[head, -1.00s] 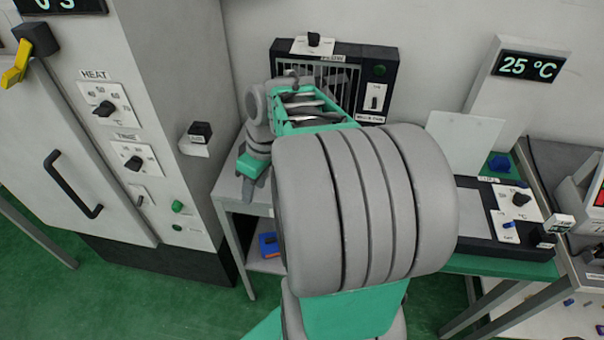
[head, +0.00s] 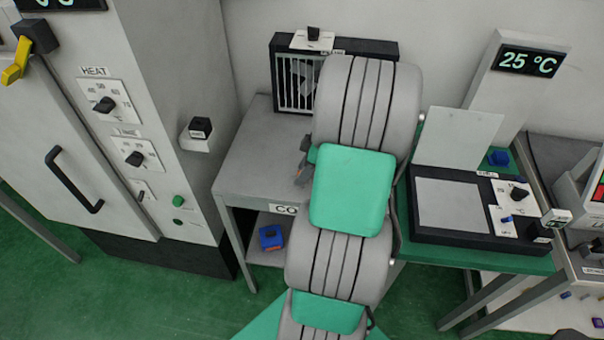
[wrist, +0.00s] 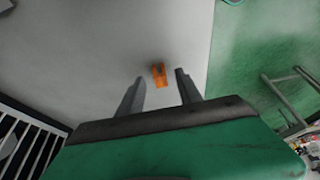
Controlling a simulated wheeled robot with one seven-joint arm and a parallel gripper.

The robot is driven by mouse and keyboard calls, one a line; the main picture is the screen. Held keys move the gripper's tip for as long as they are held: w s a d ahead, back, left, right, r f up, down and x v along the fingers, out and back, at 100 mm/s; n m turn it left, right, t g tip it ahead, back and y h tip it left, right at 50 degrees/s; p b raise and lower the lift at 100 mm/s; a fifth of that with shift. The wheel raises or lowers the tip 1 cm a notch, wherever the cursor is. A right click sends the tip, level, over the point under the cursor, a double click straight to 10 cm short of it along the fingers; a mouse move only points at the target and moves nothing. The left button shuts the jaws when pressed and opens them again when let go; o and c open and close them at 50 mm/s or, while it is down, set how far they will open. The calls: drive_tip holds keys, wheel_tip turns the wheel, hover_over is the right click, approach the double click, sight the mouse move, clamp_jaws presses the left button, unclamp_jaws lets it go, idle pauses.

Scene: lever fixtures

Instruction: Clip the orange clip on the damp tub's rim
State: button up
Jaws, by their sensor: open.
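The orange clip (wrist: 158,75) shows in the wrist view on a plain grey surface, in line between my fingertips. My gripper (wrist: 160,78) is open with its two dark fingers apart, one on each side of the clip in the picture. I cannot tell how far above the clip the fingers are. In the head view my arm covers most of the gripper, and only a small dark part shows beside the arm, over the grey table (head: 255,150). I cannot make out a damp tub in either view.
A black fan unit with a grille (head: 295,85) stands at the table's back. A cabinet with dials (head: 135,150) stands left. A black-framed plate station (head: 450,205) and a 25 °C display (head: 530,62) are right. A blue item (head: 271,238) sits on the lower shelf.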

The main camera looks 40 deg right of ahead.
clamp_jaws()
idle(0.4)
